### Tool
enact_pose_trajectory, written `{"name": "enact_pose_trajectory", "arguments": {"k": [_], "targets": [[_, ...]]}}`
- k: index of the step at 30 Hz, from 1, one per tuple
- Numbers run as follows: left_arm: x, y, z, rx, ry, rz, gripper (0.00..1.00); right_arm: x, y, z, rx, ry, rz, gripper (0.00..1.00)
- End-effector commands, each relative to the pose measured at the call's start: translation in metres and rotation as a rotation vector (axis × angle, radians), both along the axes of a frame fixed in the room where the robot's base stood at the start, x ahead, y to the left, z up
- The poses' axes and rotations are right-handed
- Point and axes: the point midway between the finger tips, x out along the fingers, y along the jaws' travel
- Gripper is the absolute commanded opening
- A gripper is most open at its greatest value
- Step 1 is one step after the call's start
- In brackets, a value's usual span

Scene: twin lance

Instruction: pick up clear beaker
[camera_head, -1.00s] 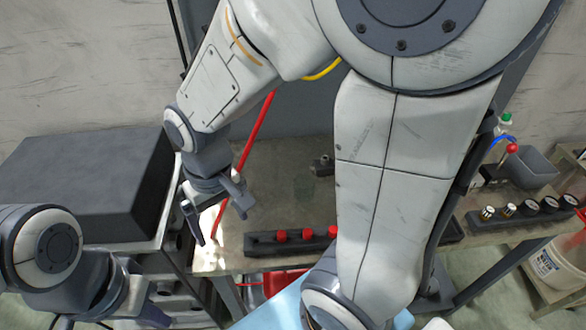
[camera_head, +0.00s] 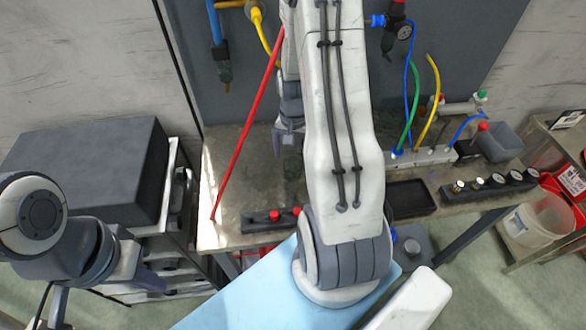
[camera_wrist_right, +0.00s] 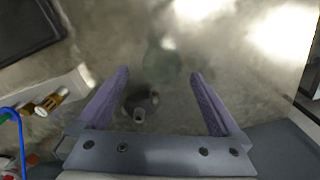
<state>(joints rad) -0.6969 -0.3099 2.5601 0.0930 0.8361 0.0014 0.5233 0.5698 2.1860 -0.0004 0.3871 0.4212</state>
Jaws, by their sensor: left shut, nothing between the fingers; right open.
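The clear beaker (camera_wrist_right: 163,62) is a faint, greenish, see-through shape on the worktop in the right wrist view, ahead of and between my fingertips. It also shows very faintly in the head view (camera_head: 293,166), just below my right gripper (camera_head: 288,143). In the wrist view my right gripper (camera_wrist_right: 159,75) is open with nothing between its fingers. It is apart from the beaker; the exact height above it is hard to tell. My left gripper (camera_head: 150,280) is low at the left, shut and empty, away from the worktop.
A small dark fitting (camera_wrist_right: 140,107) stands near the beaker, by the left finger. A red rod (camera_head: 247,120) leans over the worktop's left side. A rack with red caps (camera_head: 268,220) lies at the front edge. A black tray (camera_head: 410,198) and gauge row (camera_head: 497,184) are at right.

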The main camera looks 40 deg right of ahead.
Motion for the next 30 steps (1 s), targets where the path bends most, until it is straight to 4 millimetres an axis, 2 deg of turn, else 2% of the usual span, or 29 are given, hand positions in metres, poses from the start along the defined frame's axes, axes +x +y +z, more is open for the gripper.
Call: {"name": "enact_pose_trajectory", "arguments": {"k": [5, 13, 23, 27, 30], "targets": [[0.000, 0.000, 0.008, 0.000, 0.000, 0.000, 0.00, -0.001, 0.002, -0.013, 0.002, 0.004, 0.002, 1.00], [0.000, 0.000, 0.018, 0.000, 0.000, 0.001, 0.00, -0.001, 0.003, -0.047, 0.001, 0.001, 0.001, 1.00], [0.000, 0.000, 0.018, 0.000, 0.000, 0.001, 0.00, 0.000, 0.003, -0.053, 0.000, -0.001, 0.001, 1.00], [0.000, 0.000, 0.018, 0.000, 0.000, 0.001, 0.00, 0.000, 0.003, -0.053, 0.000, -0.001, 0.001, 0.46], [0.000, 0.000, 0.018, 0.000, 0.000, 0.001, 0.00, 0.000, 0.003, -0.053, 0.000, -0.001, 0.001, 0.13]]}}
